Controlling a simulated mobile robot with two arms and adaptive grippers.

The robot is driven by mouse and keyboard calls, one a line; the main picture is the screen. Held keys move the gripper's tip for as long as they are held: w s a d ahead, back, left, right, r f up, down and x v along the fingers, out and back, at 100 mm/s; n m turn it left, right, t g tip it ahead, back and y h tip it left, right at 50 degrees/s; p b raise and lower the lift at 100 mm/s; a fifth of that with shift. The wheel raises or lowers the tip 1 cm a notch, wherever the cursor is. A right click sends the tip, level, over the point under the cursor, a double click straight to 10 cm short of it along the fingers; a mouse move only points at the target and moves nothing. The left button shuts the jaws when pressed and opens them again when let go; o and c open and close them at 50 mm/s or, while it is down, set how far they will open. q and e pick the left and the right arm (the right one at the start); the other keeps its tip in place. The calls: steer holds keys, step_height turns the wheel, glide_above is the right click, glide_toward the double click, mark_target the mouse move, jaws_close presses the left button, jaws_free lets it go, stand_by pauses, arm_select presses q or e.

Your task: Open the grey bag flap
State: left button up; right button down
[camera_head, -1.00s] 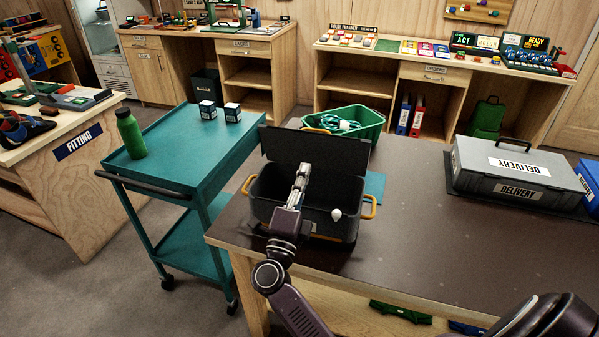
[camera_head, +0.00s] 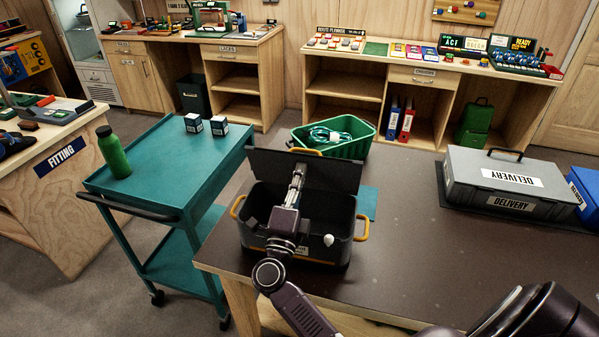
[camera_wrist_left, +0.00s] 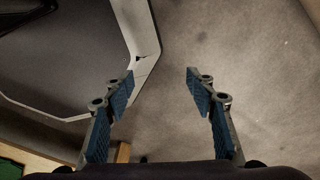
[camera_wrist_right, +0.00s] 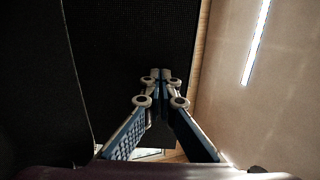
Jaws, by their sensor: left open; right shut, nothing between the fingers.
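The grey bag (camera_head: 340,245) is a dark box-like bag with orange side handles on the brown table. Its flap (camera_head: 335,175) stands raised at the back, and the dark inside shows. My right gripper (camera_head: 299,168) reaches over the bag, its fingertips close in front of the flap's inner face; whether they touch I cannot tell. In the right wrist view the right gripper (camera_wrist_right: 162,76) is shut and empty before a dark surface. In the left wrist view my left gripper (camera_wrist_left: 160,78) is open and empty above the grey floor.
A green crate (camera_head: 360,148) with a coiled cord is behind the flap. A grey delivery case (camera_head: 470,185) sits on the table's right. A teal trolley (camera_head: 170,185) with a green bottle (camera_head: 112,152) stands to the left. The table right of the bag (camera_head: 420,260) is clear.

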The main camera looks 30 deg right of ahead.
mark_target(303, 161)
steer(key=w+d+r+g+p, duration=0.1)
steer(key=p, duration=0.2)
steer(key=shift+w+d+r+y, duration=0.25)
steer(key=shift+d+r+y, duration=0.05)
steer(key=shift+d, duration=0.05)
steer(key=shift+w+d, duration=0.35)
steer(key=shift+w, duration=0.05)
arm_select(q)
steer(key=r, duration=0.2)
steer(key=w+r, duration=0.1)
steer(key=r, duration=0.1)
steer(key=shift+w+d+r, duration=0.1)
steer(key=shift+w+d, duration=0.05)
steer(key=shift+d, duration=0.05)
